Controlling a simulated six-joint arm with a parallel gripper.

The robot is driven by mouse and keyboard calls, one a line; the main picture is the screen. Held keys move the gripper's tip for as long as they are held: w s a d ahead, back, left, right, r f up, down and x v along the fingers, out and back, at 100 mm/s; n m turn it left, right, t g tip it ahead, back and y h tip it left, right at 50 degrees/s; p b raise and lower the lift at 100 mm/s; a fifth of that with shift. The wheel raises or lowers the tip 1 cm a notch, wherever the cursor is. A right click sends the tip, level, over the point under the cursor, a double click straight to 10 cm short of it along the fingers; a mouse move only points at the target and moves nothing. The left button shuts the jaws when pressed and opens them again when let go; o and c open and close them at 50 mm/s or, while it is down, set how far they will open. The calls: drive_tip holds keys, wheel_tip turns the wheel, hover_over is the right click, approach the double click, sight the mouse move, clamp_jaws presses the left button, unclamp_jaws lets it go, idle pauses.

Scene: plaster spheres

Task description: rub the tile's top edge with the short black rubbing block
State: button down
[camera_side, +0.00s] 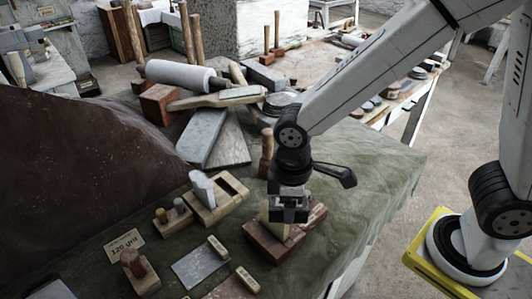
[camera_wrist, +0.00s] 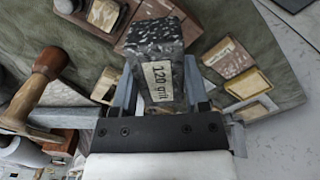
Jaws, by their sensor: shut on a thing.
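My gripper (camera_side: 290,208) points down over the bench in the side view. In the wrist view its two fingers (camera_wrist: 159,90) are shut on a short dark block (camera_wrist: 155,38) with pale speckles and a "120 grit" label. The side view barely shows this block among the dark fingers. The held block looks apart from this slab.
A reddish-brown block (camera_side: 267,247) sits just below my gripper. A wooden holder (camera_side: 217,207) with an upright pale piece stands to the left. A sign card (camera_side: 126,246) and a wooden-handled tool (camera_side: 139,273) lie front left. A large dark stone (camera_side: 80,160) rises at the left. Slabs (camera_side: 203,138) are behind.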

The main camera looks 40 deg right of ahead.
drive_tip(key=shift+s+d+f, duration=0.1)
drive_tip(key=shift+s+d, duration=0.1)
drive_tip(key=shift+s, duration=0.1)
drive_tip(key=shift+w+a, duration=0.8)
drive_tip(key=shift+w+a+r, duration=0.2)
drive_tip(key=shift+w+a, duration=0.6)
drive_tip(key=shift+w, duration=0.05)
drive_tip(key=shift+f, duration=0.1)
drive_tip(key=shift+s+d, duration=0.8)
